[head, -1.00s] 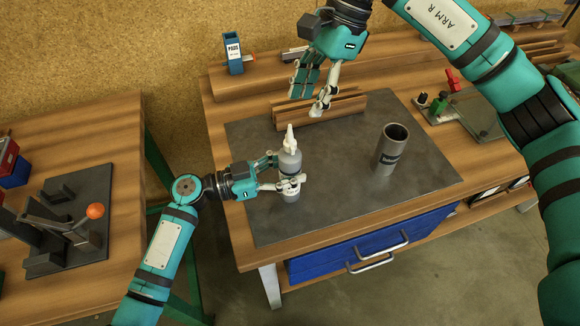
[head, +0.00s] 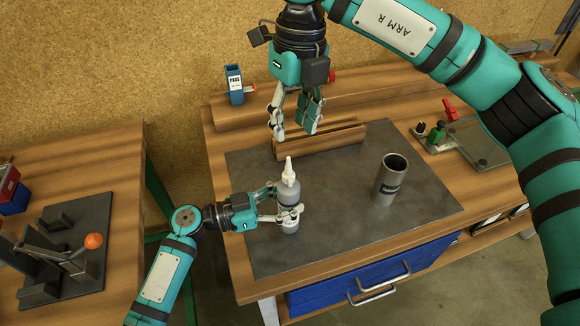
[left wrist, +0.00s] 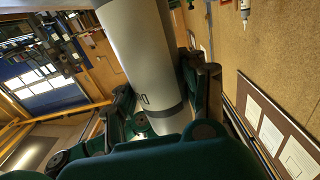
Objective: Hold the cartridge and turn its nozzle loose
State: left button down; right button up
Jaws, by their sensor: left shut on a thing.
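The grey cartridge (head: 289,193) stands upright at the left part of the dark mat, with its pale pointed nozzle (head: 288,171) on top. My left gripper (head: 284,206) is shut around the cartridge body from the left side. In the left wrist view the cartridge (left wrist: 147,62) shows as a big grey cylinder between the dark green fingers. I cannot tell whether its base touches the mat. My right gripper (head: 294,132) is open and empty, fingers pointing down, above and behind the nozzle and clear of it.
A grey upright tube (head: 390,180) stands on the mat (head: 340,220), right of the cartridge. A wooden trough (head: 335,140) lies behind. A blue box (head: 234,85) stands on the back ledge. A red-and-green fixture (head: 440,128) sits at right. The mat's front is clear.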

aim_at(291, 172)
jog(key=m, duration=0.3)
jog(key=shift+s+a+r+h, duration=0.1)
jog(key=shift+a+r+h, duration=0.15)
jog(key=shift+h, duration=0.05)
jog(key=shift+f+m, duration=0.1)
jog(key=shift+m, duration=0.3)
notch_tip(291, 172, down, 12)
jog(key=shift+r, duration=0.1)
grip_shut()
